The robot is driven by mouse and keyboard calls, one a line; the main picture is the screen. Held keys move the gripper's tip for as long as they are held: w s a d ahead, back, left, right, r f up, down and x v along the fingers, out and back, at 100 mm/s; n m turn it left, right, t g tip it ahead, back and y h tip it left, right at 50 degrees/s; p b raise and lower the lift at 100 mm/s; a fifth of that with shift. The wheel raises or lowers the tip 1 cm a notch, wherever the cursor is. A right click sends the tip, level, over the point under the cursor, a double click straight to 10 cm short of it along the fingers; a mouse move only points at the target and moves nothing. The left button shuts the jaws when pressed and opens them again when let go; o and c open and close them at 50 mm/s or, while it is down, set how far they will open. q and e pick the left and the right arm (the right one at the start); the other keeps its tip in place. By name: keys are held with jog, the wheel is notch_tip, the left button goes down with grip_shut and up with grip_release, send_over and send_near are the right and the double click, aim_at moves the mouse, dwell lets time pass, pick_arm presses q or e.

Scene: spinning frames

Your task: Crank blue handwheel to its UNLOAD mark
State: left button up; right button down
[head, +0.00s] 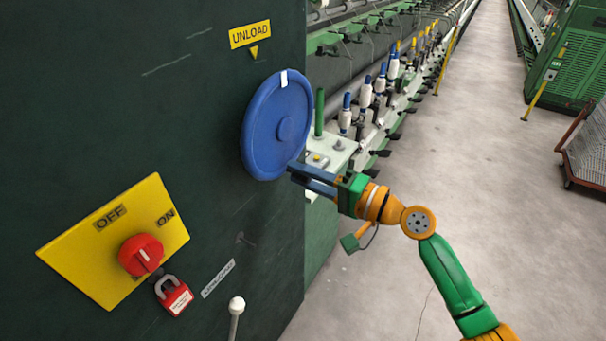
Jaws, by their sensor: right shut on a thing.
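The blue handwheel (272,128) is mounted on a dark green cabinet face. A white mark (284,79) sits on its rim near the top. The yellow UNLOAD label (250,35) is above the wheel, with a yellow triangle (254,52) below it pointing down. The white mark lies to the right of the triangle's tip. My right gripper (300,178) is at the wheel's lower right edge, shut on the wheel; its exact grip is partly hidden. My left gripper is not in view.
A yellow plate with a red OFF/ON switch (141,255) and a red padlock (174,295) is lower left. A white-knobbed lever (236,306) stands at the bottom. Spinning frames with bobbins (365,95) run behind. The floor (480,170) at right is open.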

jog(key=c, duration=0.6)
grip_release()
jog(key=shift+a, duration=0.1)
jog(key=b+v, duration=0.3)
jog(key=v, duration=0.4)
jog(key=shift+f, duration=0.15)
